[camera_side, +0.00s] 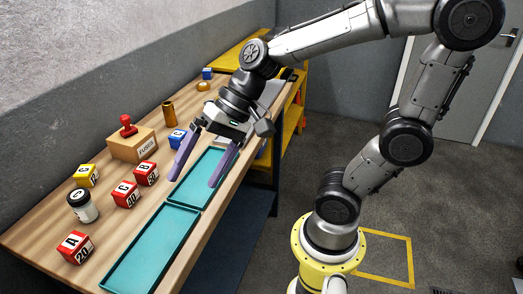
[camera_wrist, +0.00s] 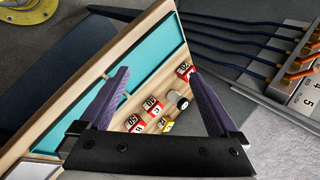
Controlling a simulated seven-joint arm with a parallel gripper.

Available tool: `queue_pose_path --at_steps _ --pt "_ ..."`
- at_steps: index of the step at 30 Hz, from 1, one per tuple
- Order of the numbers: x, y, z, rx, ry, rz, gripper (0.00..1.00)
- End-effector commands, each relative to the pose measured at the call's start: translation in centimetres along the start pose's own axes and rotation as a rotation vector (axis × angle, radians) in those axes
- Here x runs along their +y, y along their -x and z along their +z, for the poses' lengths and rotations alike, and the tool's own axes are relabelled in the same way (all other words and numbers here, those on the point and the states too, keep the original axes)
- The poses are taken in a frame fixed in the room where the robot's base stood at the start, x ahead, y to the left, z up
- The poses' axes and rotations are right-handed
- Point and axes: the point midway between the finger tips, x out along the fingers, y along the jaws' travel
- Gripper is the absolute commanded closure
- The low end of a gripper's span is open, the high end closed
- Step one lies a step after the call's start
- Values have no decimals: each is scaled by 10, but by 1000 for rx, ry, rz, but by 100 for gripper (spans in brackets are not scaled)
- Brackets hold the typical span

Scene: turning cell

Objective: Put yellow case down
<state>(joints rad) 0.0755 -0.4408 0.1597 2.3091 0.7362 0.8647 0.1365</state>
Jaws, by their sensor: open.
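The yellow case (camera_side: 85,175), a small yellow cube with a dark number on a white face, rests on the wooden bench behind the white jar. In the wrist view a little of the yellow case (camera_wrist: 167,127) shows low between the fingers, near the red cases. My gripper (camera_side: 193,181) is open, with its two purple fingers wide apart and pointing down over the teal trays. Nothing is between the fingers. In the wrist view my gripper (camera_wrist: 159,72) also shows empty. The yellow case stands well apart from it, to the left in the side view.
Red cases A (camera_side: 76,247), C (camera_side: 126,194) and B (camera_side: 147,173) stand on the bench (camera_side: 40,232). The front teal tray (camera_side: 152,246) is empty.

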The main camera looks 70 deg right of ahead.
Motion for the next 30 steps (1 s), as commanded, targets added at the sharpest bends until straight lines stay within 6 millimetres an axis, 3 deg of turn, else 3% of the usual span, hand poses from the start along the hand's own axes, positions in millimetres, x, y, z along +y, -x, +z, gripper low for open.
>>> queue_pose_path --at_steps 3,6,12,30 --pt "36 25 16 78 282 142 3" --pt "64 44 20 139 478 262 3" --pt "97 70 17 223 703 425 3" --pt "104 76 15 239 746 463 3"
